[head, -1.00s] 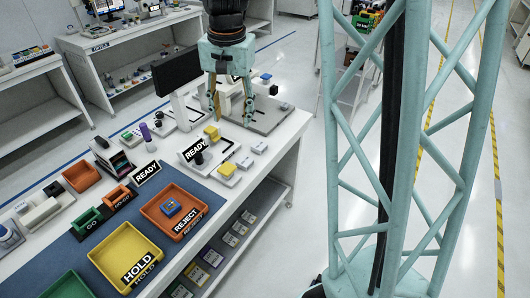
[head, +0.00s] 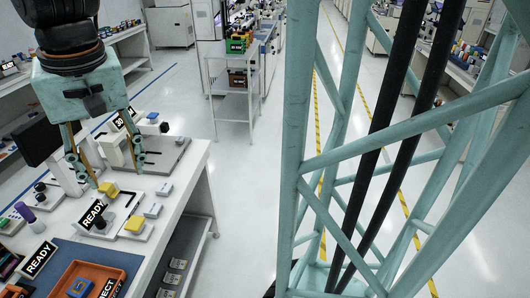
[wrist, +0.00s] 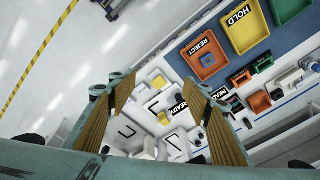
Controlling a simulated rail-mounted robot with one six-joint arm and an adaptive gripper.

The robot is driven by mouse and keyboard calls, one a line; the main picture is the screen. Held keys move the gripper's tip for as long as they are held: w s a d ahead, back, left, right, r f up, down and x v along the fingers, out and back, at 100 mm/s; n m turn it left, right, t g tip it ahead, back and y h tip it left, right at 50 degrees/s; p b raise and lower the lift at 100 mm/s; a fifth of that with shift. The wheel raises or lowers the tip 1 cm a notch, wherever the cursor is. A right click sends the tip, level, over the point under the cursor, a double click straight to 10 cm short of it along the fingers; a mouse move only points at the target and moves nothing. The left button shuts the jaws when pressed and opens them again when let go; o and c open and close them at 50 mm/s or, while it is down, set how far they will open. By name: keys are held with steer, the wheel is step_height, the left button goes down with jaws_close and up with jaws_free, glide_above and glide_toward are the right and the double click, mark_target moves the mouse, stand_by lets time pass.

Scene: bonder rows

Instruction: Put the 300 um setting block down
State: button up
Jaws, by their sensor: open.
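My gripper (head: 113,170) is open above the white bench top, with empty space between its fingertips; it also shows in the wrist view (wrist: 160,125). A yellow block (head: 108,189) sits just below it in the head view, near the READY sign (head: 93,213). A second yellow block (head: 135,225) sits on a small white base nearer the bench front. Two small pale blocks with greyish tops, one (head: 153,210) nearer and one (head: 164,189) farther, are to the right. No readable 300 um label shows, so I cannot tell which piece is the setting block.
A dark monitor (head: 38,138) and a white stand (head: 115,150) are close to the gripper. An orange REJECT tray (wrist: 204,54) and a yellow HOLD tray (wrist: 244,27) lie on the blue mat. Clear floor (head: 245,190) lies right of the bench.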

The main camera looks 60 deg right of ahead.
steer(key=s+a+r+n+t, duration=0.1)
steer(key=s+a+r+n, duration=0.1)
steer(key=s, duration=0.8)
steer(key=s+a+r+n+t, duration=0.1)
steer(key=s+a+r+n, duration=0.2)
steer(key=s, duration=0.8)
steer(key=shift+r+n, duration=0.3)
steer(key=shift+r, duration=0.05)
